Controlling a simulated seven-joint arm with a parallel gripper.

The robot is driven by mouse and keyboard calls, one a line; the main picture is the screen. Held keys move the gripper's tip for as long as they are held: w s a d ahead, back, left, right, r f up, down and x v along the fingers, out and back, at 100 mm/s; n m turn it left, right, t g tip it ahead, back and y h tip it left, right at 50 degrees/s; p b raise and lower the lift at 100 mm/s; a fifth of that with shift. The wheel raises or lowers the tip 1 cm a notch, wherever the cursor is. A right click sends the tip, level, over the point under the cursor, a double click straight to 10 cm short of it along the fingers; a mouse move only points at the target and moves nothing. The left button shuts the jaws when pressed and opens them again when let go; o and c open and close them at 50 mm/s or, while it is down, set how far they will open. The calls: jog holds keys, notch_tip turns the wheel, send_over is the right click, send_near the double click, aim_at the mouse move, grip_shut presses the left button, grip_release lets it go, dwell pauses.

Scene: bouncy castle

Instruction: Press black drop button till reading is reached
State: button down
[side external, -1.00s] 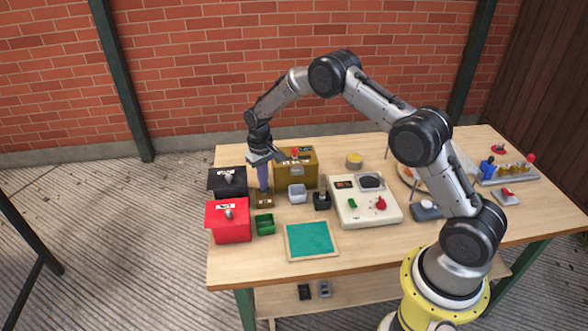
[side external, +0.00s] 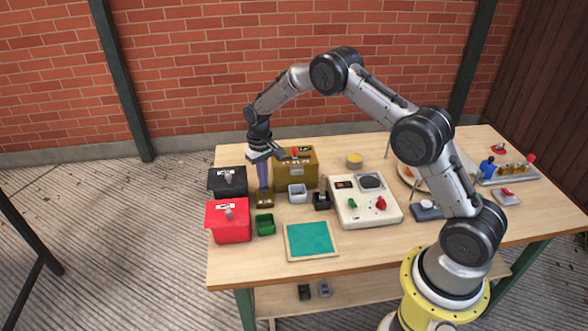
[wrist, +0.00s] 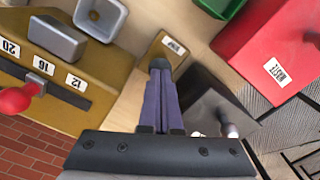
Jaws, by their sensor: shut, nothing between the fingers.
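A small brown box (side external: 265,201) with a white label stands on the table; it also shows in the wrist view (wrist: 166,49). My gripper (side external: 263,189) points straight down with its purple fingers shut together, over this box. In the wrist view, the fingertips (wrist: 160,66) meet at a dark round part on the box, likely the black button. The fingers hide much of it, so I cannot tell whether it is pressed down. A larger ochre box (side external: 297,170) has a scale marked 20, 16 and 12 and a red-knobbed lever (wrist: 18,98).
A black box (side external: 227,182) and a red box (side external: 228,221) stand left of my gripper. A green bin (side external: 265,224), a grey cup (side external: 297,194) and a black joystick-like part (side external: 321,201) are close by. A white control panel (side external: 365,208) stands to the right.

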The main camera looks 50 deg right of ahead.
jog(key=shift+r, duration=1.95)
jog(key=shift+f, duration=1.55)
jog(key=shift+f, duration=0.55)
dwell(0.9)
jog(key=shift+f, duration=0.85)
jog(key=shift+r, duration=2.95)
